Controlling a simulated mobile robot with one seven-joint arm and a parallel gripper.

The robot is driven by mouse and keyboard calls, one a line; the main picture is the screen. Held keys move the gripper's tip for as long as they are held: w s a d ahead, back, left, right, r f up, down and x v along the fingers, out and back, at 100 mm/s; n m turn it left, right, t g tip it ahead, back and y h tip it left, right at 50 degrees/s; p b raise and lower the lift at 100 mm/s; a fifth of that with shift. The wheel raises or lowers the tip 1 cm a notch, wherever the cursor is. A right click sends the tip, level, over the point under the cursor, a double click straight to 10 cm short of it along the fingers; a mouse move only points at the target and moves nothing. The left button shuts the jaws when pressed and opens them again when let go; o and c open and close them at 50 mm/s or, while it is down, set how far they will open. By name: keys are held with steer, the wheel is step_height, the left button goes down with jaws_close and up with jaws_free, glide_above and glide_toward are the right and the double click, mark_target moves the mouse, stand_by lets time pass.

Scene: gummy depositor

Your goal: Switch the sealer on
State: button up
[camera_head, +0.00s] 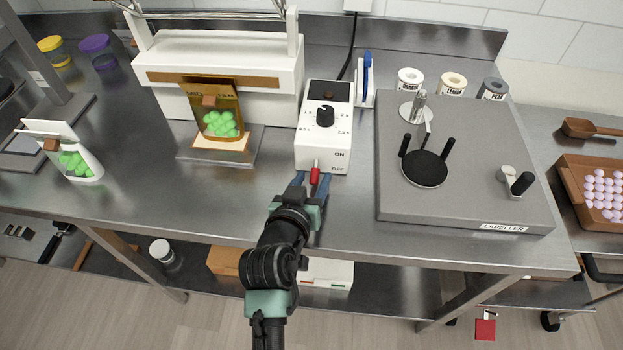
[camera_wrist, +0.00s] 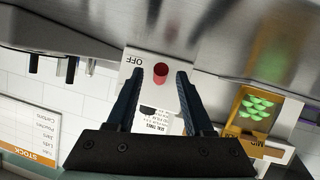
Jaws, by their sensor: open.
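The sealer is a white machine with a brown bar (camera_head: 215,80), and its control box (camera_head: 322,125) has a black dial and ON and OFF marks. A red-tipped switch lever (camera_head: 315,174) sticks out of the box's front beside the OFF mark. In the wrist view the red tip (camera_wrist: 160,70) lies between my fingers, near OFF. My gripper (camera_head: 313,184) is open, with a finger on each side of the lever; I cannot tell whether they touch it. A brown pouch of green gummies (camera_head: 218,122) stands upright at the sealer's front.
The grey labeller (camera_head: 470,205) stands close to the right of the control box. A white pouch of green gummies (camera_head: 75,162) stands at the left. A blue-handled item (camera_head: 366,80) stands behind right. The bench's front strip is clear.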

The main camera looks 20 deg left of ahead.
mark_target(313, 177)
steer(key=shift+c, duration=0.2)
jaws_close()
steer(key=shift+r, duration=0.15)
steer(key=r+g+p, duration=0.1)
steer(key=p, duration=0.4)
steer(key=shift+r, duration=0.2)
steer(key=r+g+h+p, duration=0.1)
steer(key=g+p, duration=0.2)
steer(key=p, duration=0.3)
steer(key=shift+w+r+p, duration=0.15)
steer(key=shift+r+p, duration=0.05)
steer(key=shift+p, duration=0.2)
steer(key=g+p, duration=0.1)
steer(key=p, duration=0.1)
steer(key=shift+w+a+r+n+g+p, duration=0.1)
steer(key=shift+w+r+n+g+p, duration=0.05)
steer(key=shift+r+n+g+p, duration=0.2)
steer(key=shift+w+a+r+g+h+p, duration=0.1)
steer(key=shift+w+g+h+p, duration=0.15)
steer(key=shift+g, duration=0.35)
steer(key=shift+w+d+r+g+h+p, duration=0.15)
steer(key=shift+g+p, duration=0.2)
steer(key=shift+g, duration=0.3)
steer(key=shift+w+a+f+g+h+p, duration=0.1)
steer(key=shift+a+g+h+p, duration=0.15)
steer(key=shift+g, duration=0.35)
steer(key=shift+d, duration=0.1)
